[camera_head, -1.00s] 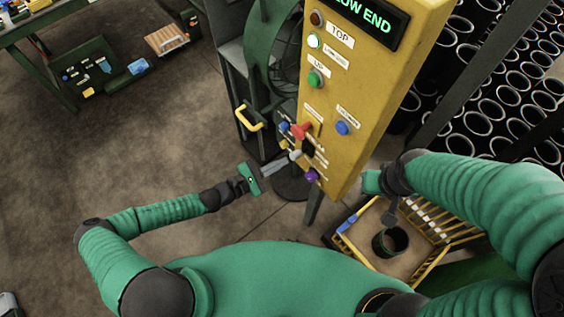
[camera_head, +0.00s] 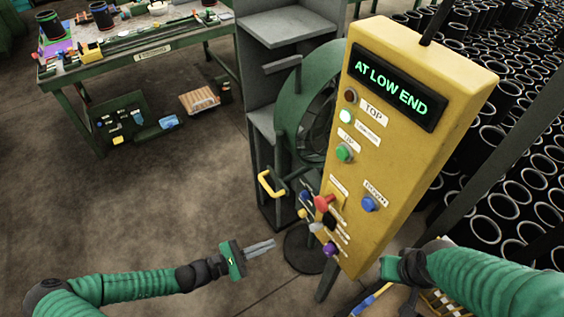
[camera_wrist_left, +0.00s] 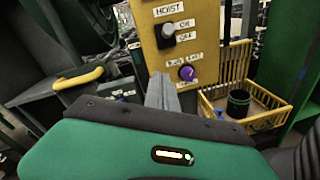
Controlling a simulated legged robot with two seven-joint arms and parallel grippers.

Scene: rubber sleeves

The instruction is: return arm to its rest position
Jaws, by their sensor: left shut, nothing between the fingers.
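My left gripper (camera_head: 262,247) is shut and empty in the head view, in the air left of the yellow control panel's lower part. It also shows in the left wrist view (camera_wrist_left: 163,88), its fingers together in front of the panel. The yellow control panel (camera_head: 400,150) has a display reading "AT LOW END", a lit white-green button, a green button, a red knob, and blue and purple knobs. In the left wrist view the panel (camera_wrist_left: 150,45) shows a dark hoist switch and a purple knob. My right arm comes in at the lower right; its fingers are hidden.
A yellow-railed basket (camera_wrist_left: 250,90) with a dark sleeve (camera_wrist_left: 238,103) stands right of the panel. Many black sleeves (camera_head: 510,205) stand behind it. A green workbench (camera_head: 140,58) is at the upper left. A yellow handle (camera_head: 270,184) sticks out near the panel. Open floor lies left.

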